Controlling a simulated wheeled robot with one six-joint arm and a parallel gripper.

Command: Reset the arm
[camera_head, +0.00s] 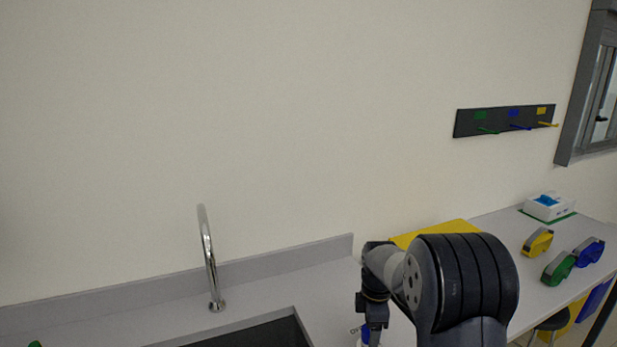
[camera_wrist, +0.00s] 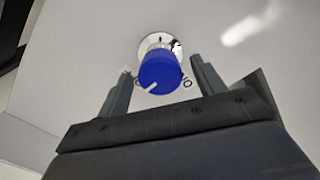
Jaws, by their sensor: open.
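My gripper (camera_wrist: 162,82) is open in the wrist view, its two fingers apart on either side of a blue knob (camera_wrist: 160,70). The knob has a white pointer line and sits on a round metal base on a pale surface. I cannot tell whether the fingers touch it; gaps show on both sides. In the head view my arm reaches down at the lower right, and my gripper is mostly hidden behind it and the lower frame edge. A small bit of blue shows beside the arm's end.
A sink (camera_head: 250,337) with a tall curved tap (camera_head: 208,258) lies to the left of my arm. A yellow panel (camera_head: 436,233) is behind the arm. Tape dispensers (camera_head: 558,268) and a white box (camera_head: 548,207) stand on the right bench. A peg rack (camera_head: 505,120) hangs on the wall.

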